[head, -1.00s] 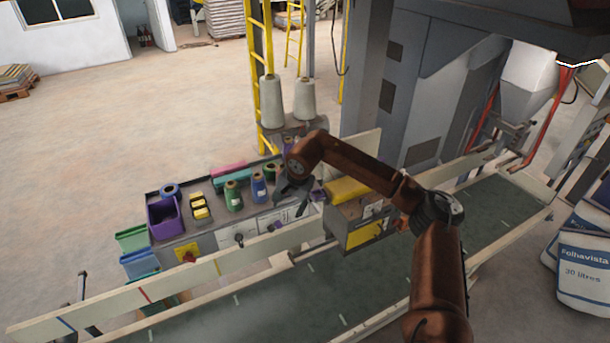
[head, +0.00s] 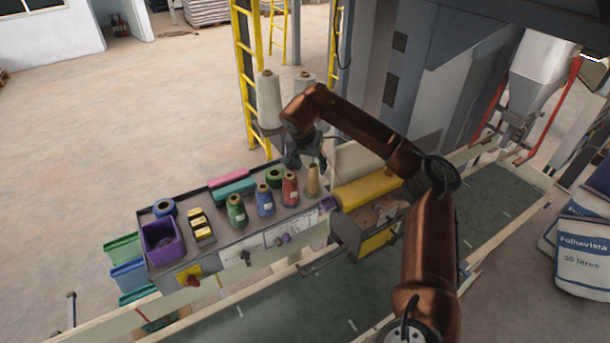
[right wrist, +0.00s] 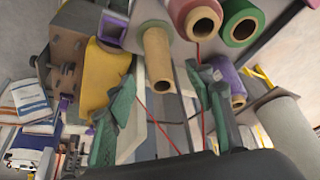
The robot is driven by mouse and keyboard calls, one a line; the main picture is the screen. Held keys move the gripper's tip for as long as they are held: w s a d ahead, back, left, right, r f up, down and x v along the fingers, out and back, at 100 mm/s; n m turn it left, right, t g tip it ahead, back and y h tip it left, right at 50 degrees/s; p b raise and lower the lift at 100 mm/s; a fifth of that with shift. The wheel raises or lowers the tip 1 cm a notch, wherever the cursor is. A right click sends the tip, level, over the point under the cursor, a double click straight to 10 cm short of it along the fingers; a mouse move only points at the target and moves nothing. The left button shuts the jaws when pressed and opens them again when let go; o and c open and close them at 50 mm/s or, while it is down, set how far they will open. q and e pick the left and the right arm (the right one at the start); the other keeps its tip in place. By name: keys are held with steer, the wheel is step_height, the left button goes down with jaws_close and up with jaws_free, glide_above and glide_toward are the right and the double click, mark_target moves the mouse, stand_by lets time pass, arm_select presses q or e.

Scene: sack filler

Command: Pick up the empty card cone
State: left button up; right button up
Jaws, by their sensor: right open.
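The empty card cone (head: 313,181) is bare tan and stands upright at the right end of the grey bench top, beside the red thread cone (head: 290,188). My right gripper (head: 306,155) is above and slightly behind it, apart from it in the head view. In the right wrist view the card cone (right wrist: 158,62) points its open narrow end towards the camera. The green-padded fingers of my right gripper (right wrist: 160,92) are spread to either side of that end, with nothing held. My left gripper is in neither view.
Green (head: 236,211) and blue (head: 265,201) thread cones stand left of the red one. A yellow roller-like cover (head: 362,192) lies just right of the card cone. Large pale cones (head: 269,98) stand behind. A purple bin (head: 161,241) is at the bench's left end.

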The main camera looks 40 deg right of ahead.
mark_target(312, 172)
steer(key=shift+w+f, duration=0.1)
steer(key=shift+w, duration=0.2)
steer(key=shift+w+d+f, duration=0.1)
steer(key=shift+w+f, duration=0.05)
steer(key=shift+f, duration=0.1)
steer(key=shift+s+p+x, duration=0.2)
steer(key=shift+p+x, duration=0.4)
steer(key=shift+x, duration=0.45)
steer(key=p+x, duration=0.2)
steer(key=x, duration=0.2)
steer(key=shift+s+d+f, duration=0.15)
steer(key=shift+f, duration=0.25)
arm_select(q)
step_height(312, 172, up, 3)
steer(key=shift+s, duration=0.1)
arm_select(e)
steer(key=shift+c, duration=0.5)
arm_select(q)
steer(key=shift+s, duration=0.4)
arm_select(e)
steer(key=c, duration=0.8)
